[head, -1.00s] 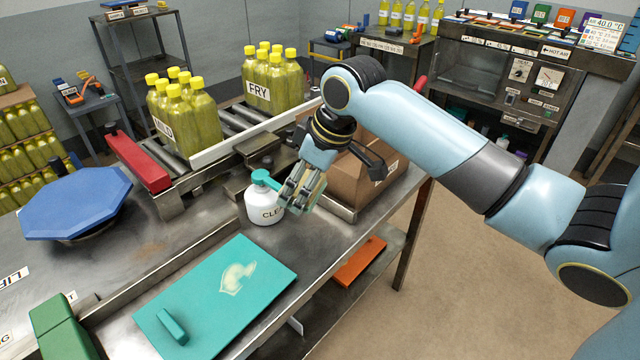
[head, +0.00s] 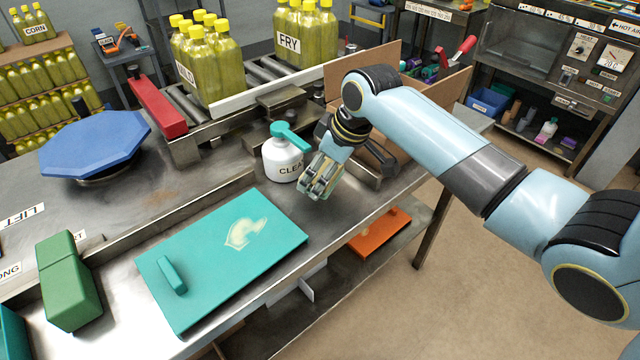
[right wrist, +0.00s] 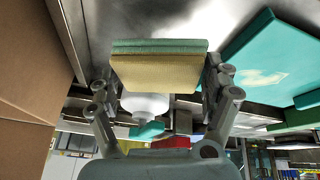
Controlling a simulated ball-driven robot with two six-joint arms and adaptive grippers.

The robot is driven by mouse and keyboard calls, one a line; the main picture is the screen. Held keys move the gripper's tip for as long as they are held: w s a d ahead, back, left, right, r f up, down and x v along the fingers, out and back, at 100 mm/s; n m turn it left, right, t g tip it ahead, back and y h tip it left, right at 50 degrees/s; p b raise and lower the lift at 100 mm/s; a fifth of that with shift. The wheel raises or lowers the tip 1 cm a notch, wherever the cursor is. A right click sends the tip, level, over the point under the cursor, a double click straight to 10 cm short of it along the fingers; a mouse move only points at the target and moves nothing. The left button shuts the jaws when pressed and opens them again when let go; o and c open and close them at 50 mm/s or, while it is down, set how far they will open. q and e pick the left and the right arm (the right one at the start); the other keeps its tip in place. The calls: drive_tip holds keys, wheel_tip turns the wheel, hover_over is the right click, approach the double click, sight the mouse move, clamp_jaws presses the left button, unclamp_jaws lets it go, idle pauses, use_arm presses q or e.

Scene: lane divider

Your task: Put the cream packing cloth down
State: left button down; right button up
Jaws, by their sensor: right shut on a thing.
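My right gripper (head: 322,180) is shut on a block with a cream-yellow layer and a green layer (right wrist: 158,70), which looks like a sponge. I see no clear loose cloth. The gripper points down over the steel bench, just right of a white spray bottle (head: 281,160) with a teal top. Whether the block touches the bench is unclear. A teal board (head: 205,285) with a handle lies on the bench to the left of the gripper and nearer. A cream patch (head: 244,233) shows flat on that board. My left gripper is not in view.
An open cardboard box (head: 425,105) stands behind my right gripper. A green block (head: 68,285) and a blue octagonal plate (head: 95,143) are at left. Yellow bottles (head: 305,40) stand behind on rollers. An orange board (head: 380,232) lies on the lower shelf.

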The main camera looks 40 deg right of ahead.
drive_tip(key=shift+w+a+f, duration=0.1)
drive_tip(key=shift+w+f, duration=0.15)
drive_tip(key=shift+w, duration=0.15)
drive_tip(key=shift+f, duration=0.3)
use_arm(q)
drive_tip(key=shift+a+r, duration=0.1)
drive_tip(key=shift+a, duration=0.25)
use_arm(e)
drive_tip(key=shift+f, duration=1.8)
drive_tip(key=o, duration=0.9)
drive_tip(key=shift+f, duration=0.1)
